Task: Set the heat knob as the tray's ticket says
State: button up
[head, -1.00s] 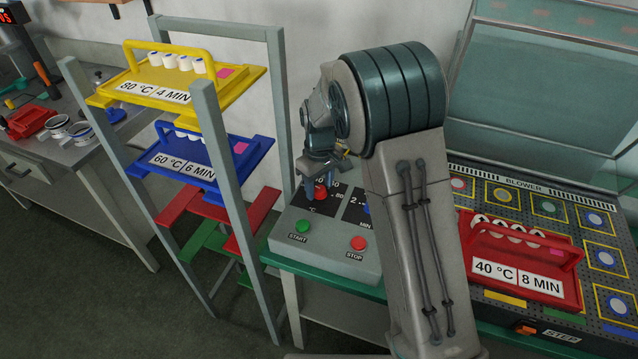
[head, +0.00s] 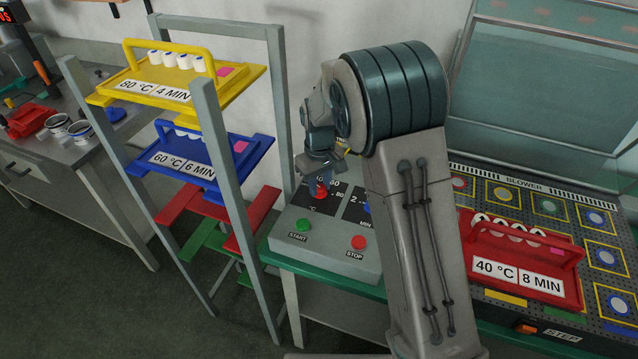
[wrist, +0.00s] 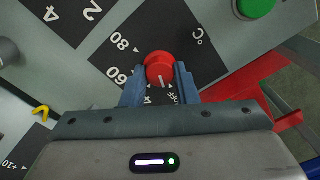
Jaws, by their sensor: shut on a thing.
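The red heat knob (wrist: 160,68) sits on a black °C dial (wrist: 112,58) marked 60 and 80, with other marks partly hidden by my fingers. Its white line points down toward my gripper's body, near a partly hidden 4. My gripper (wrist: 159,82) is shut on the knob, one blue finger on each side. In the head view the knob (head: 321,190) shows under my gripper. The red tray (head: 525,265) on the perforated bed bears a ticket (head: 518,278) reading 40 °C, 8 MIN.
A green START button (head: 303,225) and red STOP button (head: 359,242) are on the panel front. The minutes dial (head: 358,208) is beside the heat dial. A rack at left holds a yellow tray (head: 178,85), 80 °C, 4 MIN, and a blue tray (head: 205,150), 60 °C, 6 MIN.

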aim_at(320, 187)
jog(key=m, duration=0.4)
jog(key=shift+m, duration=2)
jog(key=shift+r, duration=0.1)
jog(key=shift+w, duration=0.1)
jog(key=o, duration=1)
notch_tip(320, 187, up, 14)
jog(key=shift+b, duration=0.45)
